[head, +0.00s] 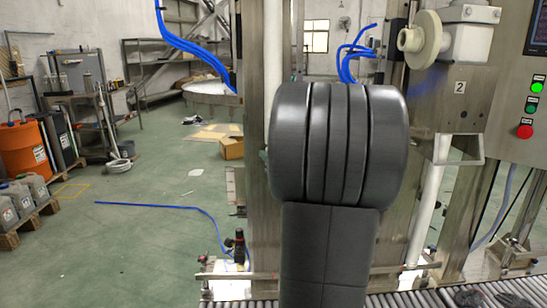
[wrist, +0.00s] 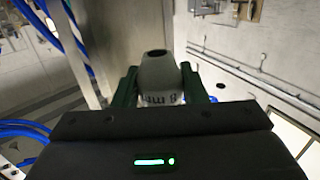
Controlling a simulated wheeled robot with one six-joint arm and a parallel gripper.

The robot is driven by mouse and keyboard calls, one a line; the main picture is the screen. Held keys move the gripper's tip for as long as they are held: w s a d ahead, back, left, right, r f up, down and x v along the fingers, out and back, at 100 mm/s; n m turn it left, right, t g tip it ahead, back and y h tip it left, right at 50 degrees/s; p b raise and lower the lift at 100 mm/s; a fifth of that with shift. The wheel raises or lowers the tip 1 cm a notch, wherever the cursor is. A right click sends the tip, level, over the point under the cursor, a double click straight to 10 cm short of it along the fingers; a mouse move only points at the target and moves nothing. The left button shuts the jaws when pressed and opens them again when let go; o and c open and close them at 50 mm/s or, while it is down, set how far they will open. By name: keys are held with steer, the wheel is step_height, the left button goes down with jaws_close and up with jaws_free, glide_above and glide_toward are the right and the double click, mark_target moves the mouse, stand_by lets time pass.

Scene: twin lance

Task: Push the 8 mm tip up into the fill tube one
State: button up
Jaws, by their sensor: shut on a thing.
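In the wrist view my gripper (wrist: 160,82) has its two dark green fingers closed on the sides of the 8 mm tip (wrist: 157,66). The tip is a grey tapered piece with a dark round hole at its end and a pale band with partly visible "8 mm" lettering. No tube is seen touching the tip's open end. In the head view my dark grey arm hides the gripper, the tip and the middle of the machine. I cannot make out fill tube one in either view.
A steel filling machine (head: 458,88) marked "2" stands right of my arm, with a white fitting (head: 422,40). A roller conveyor (head: 400,299) runs along the bottom. Blue hoses (head: 190,48) hang at upper left.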

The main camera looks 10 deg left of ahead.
steer(key=shift+r, duration=0.8)
steer(key=o, duration=1.2)
steer(key=b+v, duration=0.1)
steer(key=v, duration=1.2)
steer(key=shift+s+d+f+b, duration=0.1)
steer(key=shift+s+d+b, duration=0.2)
steer(key=shift+a, duration=0.1)
steer(key=p+x, duration=0.2)
steer(key=x, duration=1.1)
steer(key=shift+w+a, duration=0.2)
steer(key=shift+w, duration=0.05)
steer(key=shift+w+f, duration=0.1)
steer(key=shift+f, duration=0.15)
